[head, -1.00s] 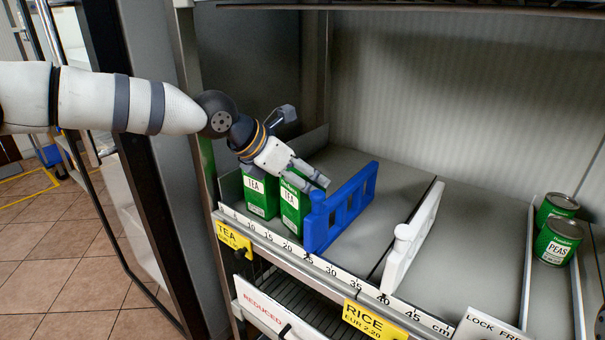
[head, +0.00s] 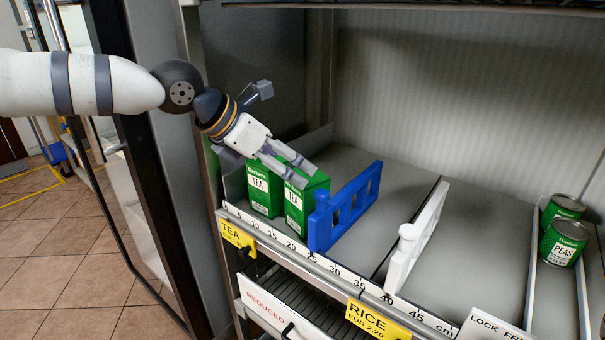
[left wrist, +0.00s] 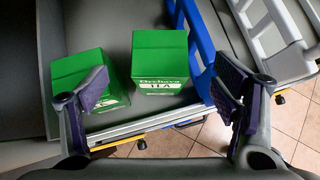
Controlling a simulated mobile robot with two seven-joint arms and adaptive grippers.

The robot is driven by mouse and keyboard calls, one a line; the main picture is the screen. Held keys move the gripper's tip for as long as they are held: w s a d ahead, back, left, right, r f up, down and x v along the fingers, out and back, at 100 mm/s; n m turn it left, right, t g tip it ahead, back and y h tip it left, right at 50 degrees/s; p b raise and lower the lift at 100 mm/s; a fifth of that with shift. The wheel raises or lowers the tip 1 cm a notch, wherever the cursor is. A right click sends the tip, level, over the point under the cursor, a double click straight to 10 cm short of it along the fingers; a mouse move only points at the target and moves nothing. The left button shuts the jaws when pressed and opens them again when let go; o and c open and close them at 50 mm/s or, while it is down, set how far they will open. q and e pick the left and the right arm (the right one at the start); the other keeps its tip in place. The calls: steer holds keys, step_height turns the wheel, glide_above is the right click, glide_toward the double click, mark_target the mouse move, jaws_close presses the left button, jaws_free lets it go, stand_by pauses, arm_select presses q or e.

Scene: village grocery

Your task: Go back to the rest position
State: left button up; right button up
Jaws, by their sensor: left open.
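My left gripper (head: 296,170) is open and tilted down just above two green tea boxes at the left end of the shelf. The left tea box (head: 262,190) and the right tea box (head: 298,205) stand upright side by side. In the left wrist view my left gripper (left wrist: 160,90) has its fingers wide apart, with nothing held between them. The right tea box (left wrist: 160,64) shows between the fingers there, and the left tea box (left wrist: 88,82) is partly covered by a finger. My right gripper is not in view.
A blue divider (head: 345,207) stands right of the tea boxes, then a white divider (head: 417,240). Two peas cans (head: 563,243) are at the far right. The shelf (head: 475,240) between the white divider and the cans is clear. A dark upright frame (head: 150,190) stands at the left.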

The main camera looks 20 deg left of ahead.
arm_select(q)
steer(key=v, duration=0.5)
steer(key=s+f+m+g+y, duration=0.15)
steer(key=s+f+m, duration=0.25)
steer(key=f, duration=0.5)
steer(key=s+f+m+g+y+p, duration=0.1)
steer(key=s+f+m+y, duration=0.2)
steer(key=f, duration=0.6)
steer(key=s+f+m+g+y, duration=0.1)
steer(key=s+f+m+g, duration=0.1)
steer(key=s+f+m, duration=0.5)
steer(key=s+f+m+g, duration=0.2)
steer(key=s+f+m, duration=0.4)
steer(key=s+f, duration=0.6)
steer(key=s+m+g+p, duration=0.1)
steer(key=s+m+g, duration=0.2)
steer(key=s+m, duration=0.5)
steer(key=s, duration=1.1)
steer(key=shift+s+a, duration=0.2)
steer(key=shift+s, duration=0.2)
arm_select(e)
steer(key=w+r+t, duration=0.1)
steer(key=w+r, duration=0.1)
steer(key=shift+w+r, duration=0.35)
arm_select(q)
steer(key=shift+w+f, duration=0.1)
